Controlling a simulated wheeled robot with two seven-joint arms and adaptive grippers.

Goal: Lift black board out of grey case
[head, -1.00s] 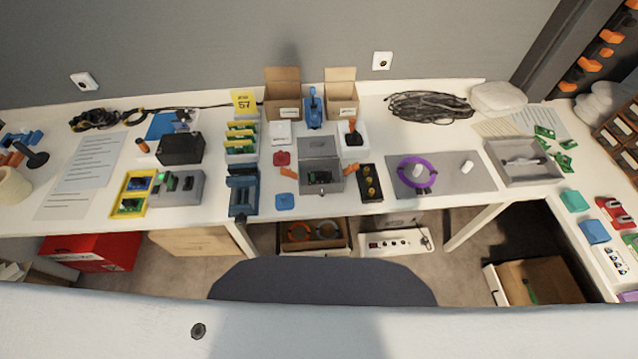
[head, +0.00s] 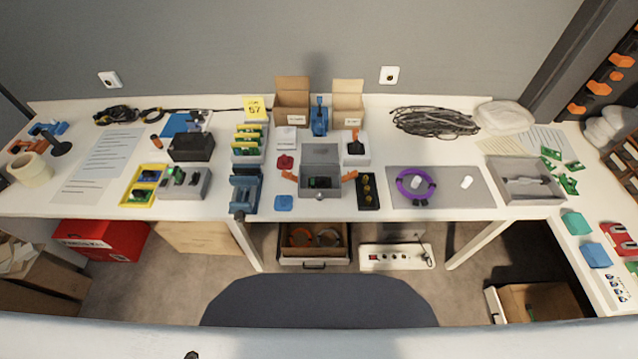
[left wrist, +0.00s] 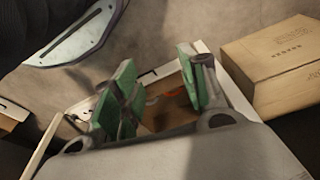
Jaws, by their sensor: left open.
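The grey case (head: 321,193) stands on the white table with its lid tilted open at the back and orange latches out at both sides. The dark board (head: 321,182) lies inside it, with a little green showing; it is too small to make out fully. My left gripper (left wrist: 158,84) shows only in the left wrist view, open and empty, with green pads on its fingers. The case and board are not in that view. My right gripper is in neither view.
A blue holder (head: 245,192) stands left of the case, and a black tray with yellow round parts (head: 368,192) right of it. Cardboard boxes (head: 292,104) stand behind. Beyond the left gripper is a cardboard box (left wrist: 272,65). A chair (head: 318,302) stands in front of the table.

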